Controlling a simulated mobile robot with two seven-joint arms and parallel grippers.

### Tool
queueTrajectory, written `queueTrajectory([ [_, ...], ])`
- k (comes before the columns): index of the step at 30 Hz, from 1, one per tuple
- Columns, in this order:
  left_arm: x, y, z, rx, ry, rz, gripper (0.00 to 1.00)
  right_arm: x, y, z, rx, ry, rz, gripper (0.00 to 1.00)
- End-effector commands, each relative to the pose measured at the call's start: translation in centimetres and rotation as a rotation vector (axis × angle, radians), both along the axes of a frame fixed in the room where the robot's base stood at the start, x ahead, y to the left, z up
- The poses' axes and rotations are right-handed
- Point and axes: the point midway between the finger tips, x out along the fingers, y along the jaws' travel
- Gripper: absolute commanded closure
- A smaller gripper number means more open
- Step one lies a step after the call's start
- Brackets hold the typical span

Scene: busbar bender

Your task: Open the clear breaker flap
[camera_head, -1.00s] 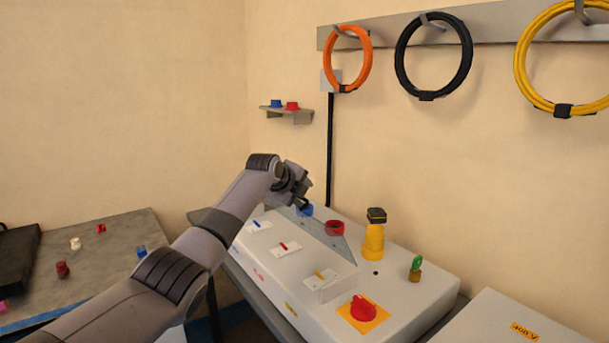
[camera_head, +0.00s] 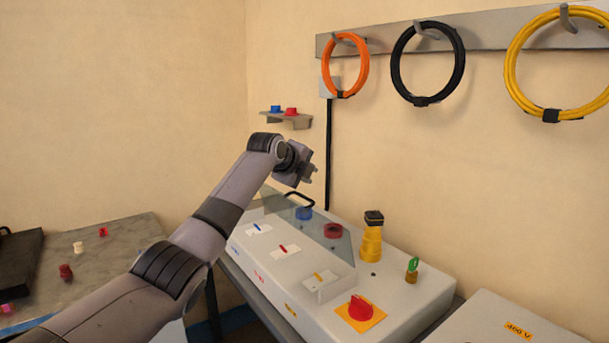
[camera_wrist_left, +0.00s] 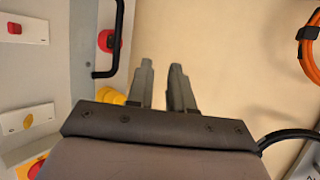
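The clear flap (camera_head: 325,238) on the grey panel box is raised and stands tilted up behind the row of breakers; the blue and red knobs show through it. Its black handle (camera_head: 300,197) is at the upper left edge, and the handle also shows in the left wrist view (camera_wrist_left: 108,45). The breakers (camera_head: 288,251) in front are uncovered. My left gripper (camera_head: 312,173) is just above the handle and apart from it. In the left wrist view its two fingers (camera_wrist_left: 162,68) are slightly apart with nothing between them. My right gripper is out of view.
A yellow post with a black top (camera_head: 372,237) and a green key (camera_head: 412,269) stand on the box. A red rotary switch (camera_head: 360,308) is at its front. A small shelf (camera_head: 286,118) and hanging cable coils (camera_head: 428,63) are on the wall behind.

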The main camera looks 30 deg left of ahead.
Motion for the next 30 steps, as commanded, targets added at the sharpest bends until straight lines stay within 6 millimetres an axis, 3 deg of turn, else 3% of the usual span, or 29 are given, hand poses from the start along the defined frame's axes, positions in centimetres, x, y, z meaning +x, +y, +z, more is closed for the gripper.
queueTrajectory([
  [6, -0.7, 0.2, 0.1, 0.005, 0.003, 0.003, 0.79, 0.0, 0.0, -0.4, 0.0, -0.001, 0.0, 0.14],
  [21, -5.2, -0.6, 3.3, 0.003, -0.011, -0.002, 0.79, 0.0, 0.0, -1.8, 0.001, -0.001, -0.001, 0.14],
  [30, -6.5, -0.9, 4.3, 0.002, -0.012, -0.003, 0.79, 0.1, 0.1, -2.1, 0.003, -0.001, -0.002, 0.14],
])
